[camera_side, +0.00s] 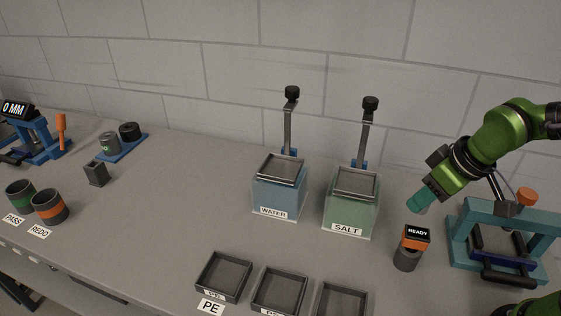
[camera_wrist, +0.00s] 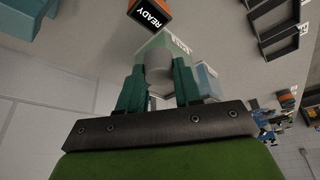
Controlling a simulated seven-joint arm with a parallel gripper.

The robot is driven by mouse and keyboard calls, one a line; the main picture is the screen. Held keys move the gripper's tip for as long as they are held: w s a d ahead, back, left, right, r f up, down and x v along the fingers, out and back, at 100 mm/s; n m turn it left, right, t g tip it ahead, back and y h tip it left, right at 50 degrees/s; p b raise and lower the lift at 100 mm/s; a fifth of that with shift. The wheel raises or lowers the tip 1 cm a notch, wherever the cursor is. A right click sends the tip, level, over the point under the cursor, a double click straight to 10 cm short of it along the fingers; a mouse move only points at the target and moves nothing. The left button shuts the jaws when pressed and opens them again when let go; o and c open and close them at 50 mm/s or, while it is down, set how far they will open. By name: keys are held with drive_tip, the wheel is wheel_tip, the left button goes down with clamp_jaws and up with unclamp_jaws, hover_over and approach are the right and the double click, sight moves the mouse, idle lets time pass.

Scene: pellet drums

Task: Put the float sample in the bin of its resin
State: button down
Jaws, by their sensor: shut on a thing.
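My gripper (camera_side: 420,201) is at the right in the side view, its teal fingers pointing down and left, above and behind the READY device. In the wrist view my gripper (camera_wrist: 158,88) is shut on a small grey piece (camera_wrist: 159,72), which I take to be the float sample; the fingers partly hide it. Three shallow dark bins stand at the front: the left one (camera_side: 224,277) has a PE card before it, the middle one (camera_side: 280,292) has a label I cannot fully read, and the right one (camera_side: 342,301) is cut by the frame edge. All three look empty.
A blue WATER tank (camera_side: 280,195) and a green SALT tank (camera_side: 350,212) stand mid-bench, each with a tall lever behind. The orange READY device (camera_side: 417,237) sits below my gripper. A teal press frame (camera_side: 464,240) stands at right. PASS (camera_side: 20,196) and REDO (camera_side: 49,207) cups are far left.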

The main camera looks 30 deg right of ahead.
drive_tip(key=s+a+f+n+g+y, duration=0.1)
drive_tip(key=s+a+f+n, duration=0.1)
drive_tip(key=a+f+n, duration=0.1)
drive_tip(key=s+a+f+n+g+y, duration=0.1)
drive_tip(key=s+a+f+n, duration=0.1)
drive_tip(key=a+n, duration=0.3)
drive_tip(key=s+a+f+n+g+y, duration=0.1)
drive_tip(key=s+a+f+n, duration=0.1)
drive_tip(key=a+f+n, duration=0.2)
drive_tip(key=shift+s+a+f+n+y, duration=0.15)
drive_tip(key=shift+a+f, duration=0.15)
drive_tip(key=shift+a, duration=0.5)
drive_tip(key=shift+w+a+f+n+y, duration=0.15)
drive_tip(key=shift+a+f, duration=0.15)
drive_tip(key=shift+a, duration=0.45)
drive_tip(key=shift+s+a, duration=0.2)
drive_tip(key=shift+a, duration=0.35)
drive_tip(key=shift+w+a, duration=0.45)
drive_tip(key=shift+a, duration=0.05)
drive_tip(key=w+a, duration=0.3)
drive_tip(key=w+a+f, duration=0.1)
drive_tip(key=w+a, duration=0.5)
drive_tip(key=w, duration=0.1)
drive_tip(key=shift+a+f, duration=0.2)
drive_tip(key=shift+w+a+f, duration=0.2)
drive_tip(key=shift+f, duration=1.6)
